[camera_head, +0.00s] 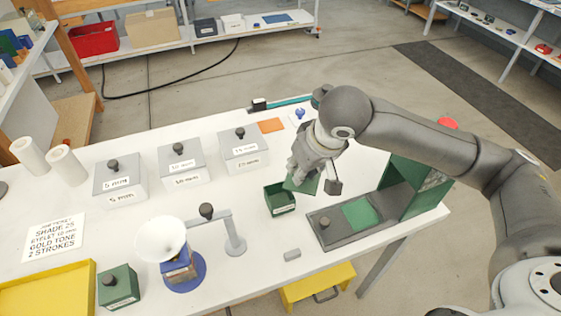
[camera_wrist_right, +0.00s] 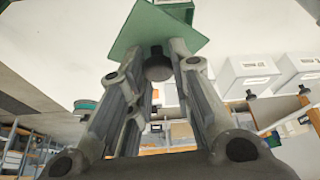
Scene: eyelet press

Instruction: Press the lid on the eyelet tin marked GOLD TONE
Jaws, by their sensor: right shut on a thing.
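My right gripper (camera_head: 306,180) is shut on the dark knob (camera_wrist_right: 158,68) of a flat green lid (camera_head: 299,184), which also shows in the right wrist view (camera_wrist_right: 140,30). The lid is tilted in the head view and held just above and right of an open green tin (camera_head: 283,207). The tin has a small white label, too small to read. Whether lid and tin touch I cannot tell. Another green tin (camera_head: 119,293) with a dark-knobbed lid stands at the front left. My left gripper is not in view.
A grey tray (camera_head: 341,237) with a green piece lies right of the open tin. A press-like stand with a white funnel (camera_head: 163,240) stands left. Several white boxes (camera_head: 182,165) line the back. A card (camera_head: 54,236) reads GOLD TONE, 2 STROKES. A yellow tray (camera_head: 48,293) is front left.

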